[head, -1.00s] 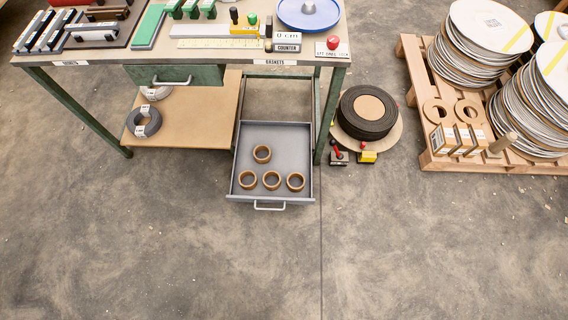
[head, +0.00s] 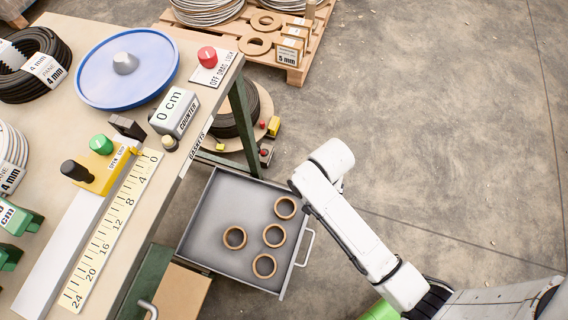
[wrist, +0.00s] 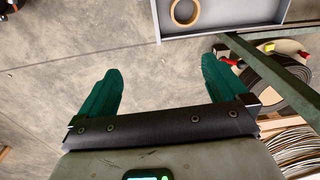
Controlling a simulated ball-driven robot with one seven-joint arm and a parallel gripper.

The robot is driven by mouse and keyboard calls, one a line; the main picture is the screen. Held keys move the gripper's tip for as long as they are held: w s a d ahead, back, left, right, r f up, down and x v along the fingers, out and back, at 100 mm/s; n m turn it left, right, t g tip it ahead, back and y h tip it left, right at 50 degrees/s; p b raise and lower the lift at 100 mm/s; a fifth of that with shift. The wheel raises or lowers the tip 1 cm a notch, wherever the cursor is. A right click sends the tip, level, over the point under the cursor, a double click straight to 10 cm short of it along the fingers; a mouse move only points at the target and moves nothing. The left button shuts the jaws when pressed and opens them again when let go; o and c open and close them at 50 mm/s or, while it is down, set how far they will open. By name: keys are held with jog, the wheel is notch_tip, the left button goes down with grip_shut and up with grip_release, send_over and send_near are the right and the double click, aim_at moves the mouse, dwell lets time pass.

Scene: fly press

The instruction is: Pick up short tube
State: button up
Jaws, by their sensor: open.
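Several short brown tube rings stand in the open grey drawer (head: 210,228) in the head view, including one at the upper right (head: 285,217) and one at the bottom (head: 264,276). One ring also shows at the top of the wrist view (wrist: 173,14), inside the drawer's corner. My gripper (wrist: 161,66) has two green fingers set wide apart, with only floor visible between them. It is open and empty, apart from the drawer and rings. My white arm reaches to the drawer's right side in the head view; its fingers cannot be made out there.
The bench (head: 95,205) fills the left with a blue disc (head: 100,75), a counter (head: 174,112) and a ruler (head: 110,232). A black coil (head: 230,118) sits under it. A pallet (head: 292,72) with reels stands behind. The floor at right is clear.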

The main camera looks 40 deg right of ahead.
jog(key=w+a+f+m+b, duration=0.2)
jog(key=w+f+m+b, duration=0.15)
jog(key=f, duration=0.45)
jog(key=w+a+f+m+b, duration=0.1)
jog(key=w+f+m+b, duration=0.15)
jog(key=f+b, duration=0.4)
jog(key=w+a+f+m+b, duration=0.2)
jog(key=f+m+b, duration=0.15)
jog(key=f, duration=0.55)
jog(key=b, duration=0.3)
send_over(286, 209)
jog(key=shift+m+g, duration=0.25)
jog(key=shift+g, duration=0.05)
notch_tip(286, 209, down, 6)
jog(key=shift+r, duration=0.25)
notch_tip(286, 209, down, 5)
jog(key=b, duration=0.3)
jog(key=shift+s, duration=0.1)
jog(key=c, duration=0.8)
jog(key=shift+r, duration=0.1)
